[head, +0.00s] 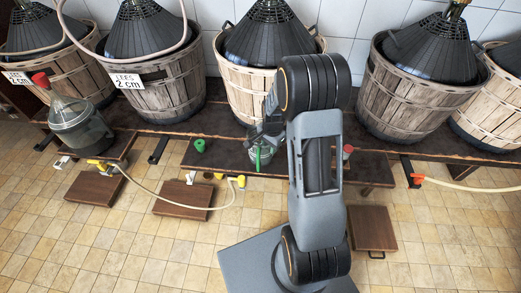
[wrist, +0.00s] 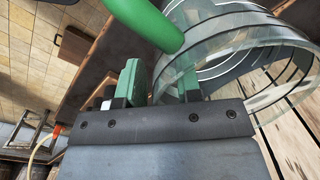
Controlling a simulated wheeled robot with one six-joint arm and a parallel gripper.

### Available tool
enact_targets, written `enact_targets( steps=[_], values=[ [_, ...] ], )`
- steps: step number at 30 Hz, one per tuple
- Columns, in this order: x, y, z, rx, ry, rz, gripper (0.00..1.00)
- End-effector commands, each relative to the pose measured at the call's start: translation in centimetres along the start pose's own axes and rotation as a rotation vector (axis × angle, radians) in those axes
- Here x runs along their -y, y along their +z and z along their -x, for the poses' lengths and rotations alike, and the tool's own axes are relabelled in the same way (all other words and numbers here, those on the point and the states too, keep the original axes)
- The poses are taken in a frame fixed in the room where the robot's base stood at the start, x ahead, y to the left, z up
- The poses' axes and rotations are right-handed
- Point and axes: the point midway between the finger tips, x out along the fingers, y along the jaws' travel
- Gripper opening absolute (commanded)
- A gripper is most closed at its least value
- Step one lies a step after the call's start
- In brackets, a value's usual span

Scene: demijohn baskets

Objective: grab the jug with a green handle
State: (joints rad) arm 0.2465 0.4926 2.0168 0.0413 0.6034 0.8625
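The clear jug with a green handle (head: 264,157) stands on the low bench, partly hidden by my arm in the head view. In the wrist view the clear jug (wrist: 245,45) fills the upper right, and its thick green handle (wrist: 145,18) curves in from the top. My gripper (wrist: 158,78) is open, its two green-padded fingers apart. The fingertips are close to the handle's lower end and the jug wall. The right finger overlaps the clear wall in the picture; I cannot tell whether they touch. In the head view my gripper (head: 262,138) is at the jug, largely hidden.
A dark low bench (head: 225,158) runs across the back, with baskets of demijohns (head: 255,85) behind it. A green item (head: 199,146) and a red-capped item (head: 347,152) flank the jug. A glass demijohn (head: 82,128) stands left. Hoses (head: 150,190) and wooden stools (head: 184,196) lie in front.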

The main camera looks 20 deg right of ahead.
Motion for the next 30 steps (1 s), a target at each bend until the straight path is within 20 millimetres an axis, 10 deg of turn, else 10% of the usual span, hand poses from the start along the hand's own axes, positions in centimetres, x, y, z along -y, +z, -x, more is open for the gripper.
enact_targets(
  steps=[10, 30],
  values=[
    [0.0, 0.0, 0.02, 0.0, 0.0, 0.0, 0.0],
    [-0.04, 0.01, 0.0, 0.001, 0.001, 0.0, 0.0]
  ],
)
